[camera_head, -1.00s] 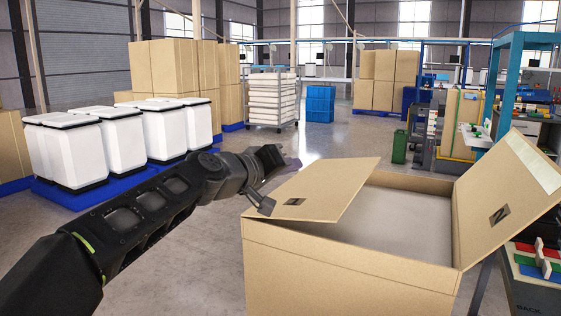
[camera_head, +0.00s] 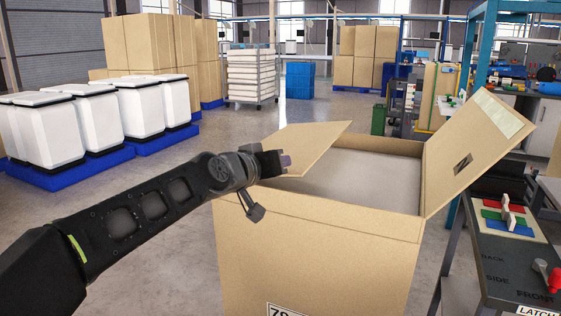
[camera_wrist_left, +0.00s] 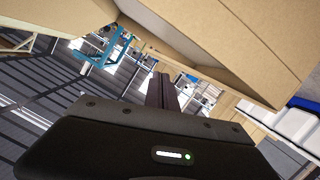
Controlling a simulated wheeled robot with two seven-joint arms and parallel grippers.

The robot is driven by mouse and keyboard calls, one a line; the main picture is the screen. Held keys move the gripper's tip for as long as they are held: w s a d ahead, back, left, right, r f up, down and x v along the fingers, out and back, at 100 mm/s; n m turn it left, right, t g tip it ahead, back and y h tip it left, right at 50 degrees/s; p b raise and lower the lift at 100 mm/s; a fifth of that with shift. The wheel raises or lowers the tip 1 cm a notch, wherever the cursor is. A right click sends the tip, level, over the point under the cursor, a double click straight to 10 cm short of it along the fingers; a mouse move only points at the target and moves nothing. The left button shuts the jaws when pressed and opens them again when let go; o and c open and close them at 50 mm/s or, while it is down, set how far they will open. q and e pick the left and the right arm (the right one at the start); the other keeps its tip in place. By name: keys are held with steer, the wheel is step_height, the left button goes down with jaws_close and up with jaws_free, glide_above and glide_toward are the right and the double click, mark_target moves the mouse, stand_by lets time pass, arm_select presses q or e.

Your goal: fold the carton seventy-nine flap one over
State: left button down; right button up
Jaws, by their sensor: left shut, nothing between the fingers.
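The tan carton (camera_head: 315,255) stands open in front of me, with a partly cut-off number label low on its front. Its left flap (camera_head: 315,143) slants up and inward over the left part of the opening. Its right flap (camera_head: 478,150) leans outward, with a dark mark and a pale patch. My left gripper (camera_head: 286,161) is shut and empty at the left flap's near left part, covering some of it; I cannot tell whether they touch. In the left wrist view the shut fingers (camera_wrist_left: 161,90) point toward the carton (camera_wrist_left: 235,45). My right gripper is not in view.
A dark table (camera_head: 500,262) with coloured blocks stands close to the carton's right. White bins (camera_head: 85,112) on blue pallets stand at the left. Stacked boxes (camera_head: 150,45), a rack cart (camera_head: 251,77) and a blue crate (camera_head: 300,80) are farther back. Open floor lies between.

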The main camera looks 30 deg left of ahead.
arm_select(q)
step_height(320, 180, up, 5)
steer(key=p, duration=0.4)
steer(key=f+b+v, duration=0.1)
steer(key=v, duration=0.8)
steer(key=shift+s+a+r, duration=0.15)
steer(key=shift+s, duration=0.35)
